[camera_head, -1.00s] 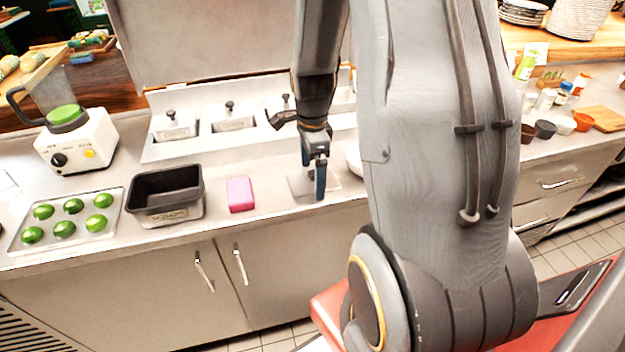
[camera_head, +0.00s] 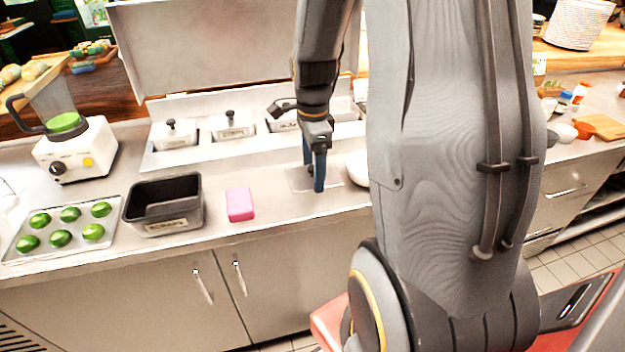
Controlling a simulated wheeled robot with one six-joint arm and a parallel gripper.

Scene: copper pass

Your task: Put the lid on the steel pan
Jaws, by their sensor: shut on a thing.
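My gripper (camera_head: 314,184) points down over the counter, right of the pink block. Its blue fingers are shut on what looks like a clear, flat, roughly square lid (camera_head: 333,183), which is faint against the steel. The lid hangs at the fingertips, near the front of the counter; its height above it is hard to judge. Behind it is a steel rail (camera_head: 204,152) with several lidded wells, including a left lid (camera_head: 175,138) and a middle lid (camera_head: 233,129) with dark knobs. My arm partly hides the wells farther right. I cannot tell which one is the steel pan.
A black bin (camera_head: 163,222), a pink block (camera_head: 239,205) and a tray (camera_head: 108,238) of green fruit stand left of my gripper. A white blender (camera_head: 75,150) is behind the tray. A white round item (camera_head: 358,165) sits right of the lid, partly hidden by my arm.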

